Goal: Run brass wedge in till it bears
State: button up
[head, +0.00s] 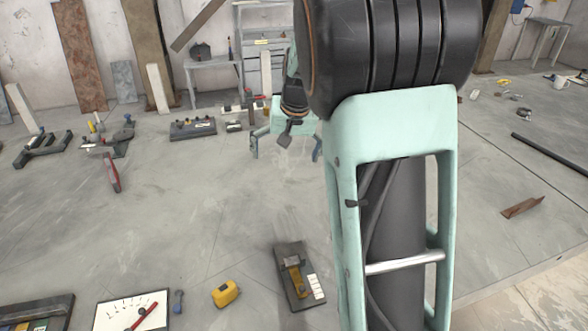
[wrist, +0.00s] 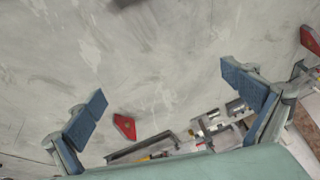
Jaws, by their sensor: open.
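A brass-coloured piece (head: 294,272) lies on a dark base plate (head: 284,250) on the worktop, low in the middle of the head view. A white marked strip is on the plate's right side. I take this piece for the brass wedge, but it is too small to be sure, and I cannot tell whether it bears on anything. My gripper (head: 285,150) is well beyond the plate, over the far part of the worktop. Its blue fingers are spread wide in the wrist view (wrist: 165,105), with nothing between them. The brass piece cannot be made out in the wrist view.
A yellow tape measure (head: 226,293) and a white dial card (head: 130,312) lie left of the plate. Metal fixtures (head: 42,148) and a box with knobs (head: 193,128) stand at the back left.

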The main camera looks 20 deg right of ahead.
jog(key=s+a+f+n+g+p, duration=0.1)
jog(key=s+f+n+g+p, duration=0.3)
jog(key=s+f, duration=0.7)
notch_tip(320, 180, down, 8)
jog(key=s+m+g+b, duration=0.1)
jog(key=s+b, duration=0.1)
jog(key=b, duration=0.7)
jog(key=shift+f, duration=0.15)
jog(key=shift+w, duration=0.1)
notch_tip(320, 180, up, 10)
jog(key=p, duration=0.7)
jog(key=shift+w, duration=0.3)
